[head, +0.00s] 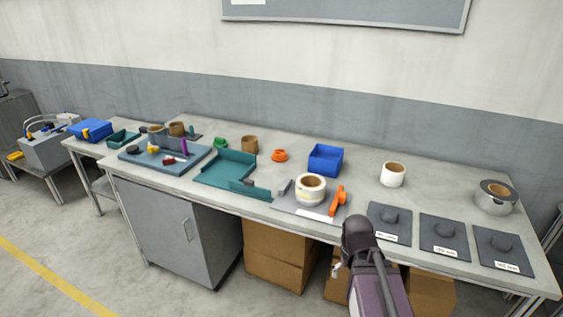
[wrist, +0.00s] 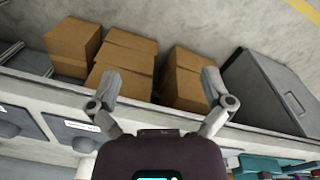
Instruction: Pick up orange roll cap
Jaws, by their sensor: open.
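The orange roll cap (head: 279,155) lies on the workbench (head: 345,166) in the head view, between a brown roll (head: 250,144) and a blue bin (head: 325,159). It does not show clearly in the wrist view. My gripper (wrist: 160,85) is open and empty in the wrist view, its two fingers spread wide by the bench's front edge. In the head view my arm stands at the front of the bench, to the right of the cap and well apart from it; the fingertips are not clear there.
A teal tray (head: 225,170), a white roll (head: 310,188) on a grey plate and an orange tool (head: 338,200) stand near the front. Dark pads (head: 443,236) lie at right. Cardboard boxes (wrist: 125,60) and a grey cabinet (head: 180,231) are below. The back middle is fairly clear.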

